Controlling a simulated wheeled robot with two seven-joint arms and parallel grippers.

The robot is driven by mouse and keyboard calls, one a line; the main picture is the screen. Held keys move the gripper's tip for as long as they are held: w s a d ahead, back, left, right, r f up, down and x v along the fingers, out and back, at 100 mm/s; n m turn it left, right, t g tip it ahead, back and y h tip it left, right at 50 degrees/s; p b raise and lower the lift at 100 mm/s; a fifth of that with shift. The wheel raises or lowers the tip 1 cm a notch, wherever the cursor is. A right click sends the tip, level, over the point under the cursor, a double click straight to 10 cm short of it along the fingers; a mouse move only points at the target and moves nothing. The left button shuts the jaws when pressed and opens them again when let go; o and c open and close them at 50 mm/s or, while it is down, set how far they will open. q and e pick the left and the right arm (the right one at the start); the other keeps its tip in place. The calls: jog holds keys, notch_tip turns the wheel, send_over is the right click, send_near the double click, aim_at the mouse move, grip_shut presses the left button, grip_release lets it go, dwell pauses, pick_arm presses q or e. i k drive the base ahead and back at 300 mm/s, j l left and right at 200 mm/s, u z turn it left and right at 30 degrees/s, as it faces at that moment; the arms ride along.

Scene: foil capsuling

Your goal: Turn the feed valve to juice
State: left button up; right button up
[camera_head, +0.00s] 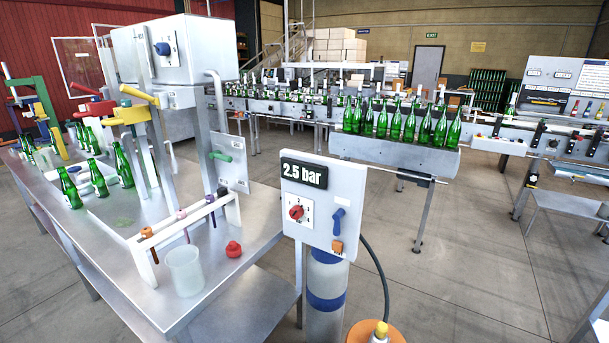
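Neither of my grippers shows in the head view. No readable label marks a feed valve or a juice setting, so I cannot tell which control it is. A green lever handle (220,156) lies roughly level across a grey plate (236,178) on the filling machine. A red rotary knob (296,212) sits on a white dial on the pressure panel (336,225), which reads 2.5 bar. A blue lever (338,221) stands upright, slightly tilted, on the same panel. A blue knob (162,48) is on the machine's upper grey box (185,62).
The steel table (230,255) holds green bottles (122,165), a clear beaker (185,270), a red knob-like piece (233,249) and a rack of tools (184,228). A blue-banded cylinder (326,290) and a dark hose (384,275) stand below the panel.

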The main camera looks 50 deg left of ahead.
aim_at(217, 154)
jog(key=u, duration=1.55)
